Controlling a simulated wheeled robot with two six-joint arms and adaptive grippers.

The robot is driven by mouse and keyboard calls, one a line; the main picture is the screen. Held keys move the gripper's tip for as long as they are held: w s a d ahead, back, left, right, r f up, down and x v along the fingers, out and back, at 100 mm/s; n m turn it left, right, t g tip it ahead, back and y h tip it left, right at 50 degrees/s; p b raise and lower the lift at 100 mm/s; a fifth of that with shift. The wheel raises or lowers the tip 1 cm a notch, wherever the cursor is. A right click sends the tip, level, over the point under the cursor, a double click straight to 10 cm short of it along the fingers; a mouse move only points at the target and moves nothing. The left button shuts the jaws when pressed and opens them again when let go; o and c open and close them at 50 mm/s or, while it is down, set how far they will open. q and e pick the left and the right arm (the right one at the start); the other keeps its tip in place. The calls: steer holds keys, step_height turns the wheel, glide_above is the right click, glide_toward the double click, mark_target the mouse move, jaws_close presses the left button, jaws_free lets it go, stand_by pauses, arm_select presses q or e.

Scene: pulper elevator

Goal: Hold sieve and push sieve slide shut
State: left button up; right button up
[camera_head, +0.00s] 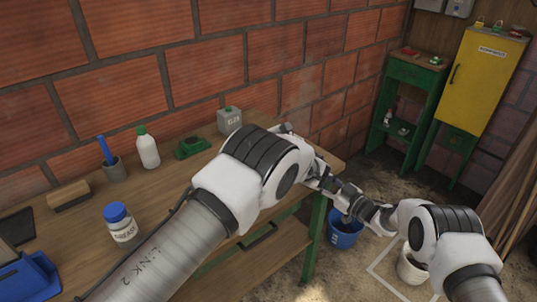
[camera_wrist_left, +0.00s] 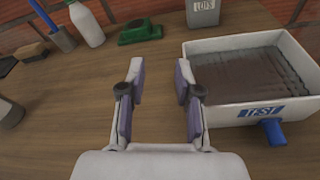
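The sieve (camera_wrist_left: 232,106) is a white box with a dark grey mesh-like inside, a blue "TEST" label and a blue tab (camera_wrist_left: 272,132) low on its near side. It sits on the wooden table, right of my left gripper (camera_wrist_left: 160,78) in the left wrist view. That gripper is open and empty, its pads apart over bare table and not touching the sieve. In the head view my left arm hides the sieve and the left gripper. My right gripper (camera_head: 340,194) is near the table's right end, above a blue bucket; its fingers are too small to read.
A grey box (camera_head: 229,120), green device (camera_head: 192,147), white bottle (camera_head: 147,148), brush cup (camera_head: 115,170) and blue-lidded grease jar (camera_head: 122,225) stand on the table (camera_head: 75,225). A blue bucket (camera_head: 344,234) and white bucket (camera_head: 411,266) are on the floor. A brick wall closes the back.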

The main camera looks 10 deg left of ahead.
arm_select(q)
steer(key=d+f+n+h, duration=0.1)
steer(key=w+d+f+n+h, duration=0.1)
steer(key=shift+w+d, duration=0.2)
steer(key=shift+d, duration=0.1)
steer(key=shift+w+a+f, duration=0.15)
steer(key=shift+w+f, duration=0.05)
steer(key=x, duration=0.7)
steer(key=shift+f, duration=0.1)
jaws_close()
steer(key=shift+s, duration=0.1)
